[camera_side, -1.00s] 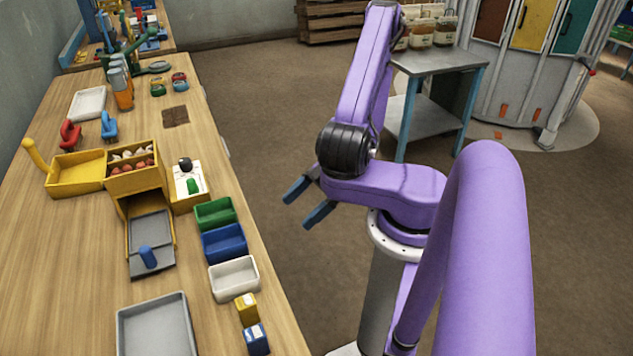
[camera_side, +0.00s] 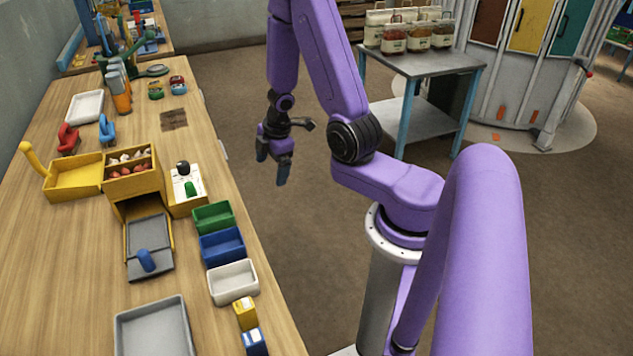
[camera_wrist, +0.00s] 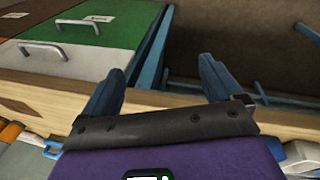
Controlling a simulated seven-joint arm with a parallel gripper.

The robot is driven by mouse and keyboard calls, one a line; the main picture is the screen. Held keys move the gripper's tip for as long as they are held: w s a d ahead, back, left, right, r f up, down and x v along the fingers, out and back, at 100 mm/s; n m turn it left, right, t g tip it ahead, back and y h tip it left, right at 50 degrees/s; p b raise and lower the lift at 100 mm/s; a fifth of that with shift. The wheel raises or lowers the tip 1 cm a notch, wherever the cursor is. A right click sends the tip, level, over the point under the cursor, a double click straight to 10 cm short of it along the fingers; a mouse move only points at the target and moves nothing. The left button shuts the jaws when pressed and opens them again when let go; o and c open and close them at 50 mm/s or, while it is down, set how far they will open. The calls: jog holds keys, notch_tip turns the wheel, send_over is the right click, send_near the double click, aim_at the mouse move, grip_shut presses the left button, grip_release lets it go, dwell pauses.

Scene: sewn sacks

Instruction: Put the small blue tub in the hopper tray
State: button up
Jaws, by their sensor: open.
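The small blue tub (camera_side: 222,246) sits on the wooden bench between a green tub (camera_side: 213,216) and a white tub (camera_side: 233,281). It looks empty. The yellow hopper (camera_side: 131,178) holds red and pale pieces at its top. Its grey tray (camera_side: 147,231) slopes out in front, with a blue rounded piece (camera_side: 147,261) at its lower end. My gripper (camera_side: 272,170) is open and empty, beyond the bench's right edge and well apart from the blue tub. Its two blue fingers (camera_wrist: 160,82) stand wide apart in the wrist view. I cannot make out the tub there.
A large grey tray (camera_side: 153,326) lies at the near end of the bench. Yellow and blue boxes (camera_side: 249,326) stand near its right edge. A small board (camera_side: 186,188) with a green switch sits beside the hopper. A metal side table (camera_side: 425,62) bears several jars.

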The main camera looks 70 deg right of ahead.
jog(key=a+r+t+h, duration=0.1)
jog(key=a+r+h, duration=0.1)
jog(key=a+r, duration=0.9)
jog(key=s+a+r+g+y, duration=0.1)
jog(key=s+a, duration=0.3)
jog(key=s, duration=0.5)
jog(key=s+a+r+g+y, duration=0.1)
jog(key=s+a, duration=0.4)
jog(key=s, duration=0.5)
notch_tip(320, 180, up, 2)
jog(key=shift+r+n+g, duration=0.15)
jog(key=shift+n+g, duration=0.25)
jog(key=shift+g, duration=0.1)
jog(key=shift+s+a+r+y, duration=0.1)
jog(key=shift+s+y, duration=0.2)
jog(key=shift+s, duration=0.25)
jog(key=c, duration=0.3)
jog(key=shift+w, duration=0.1)
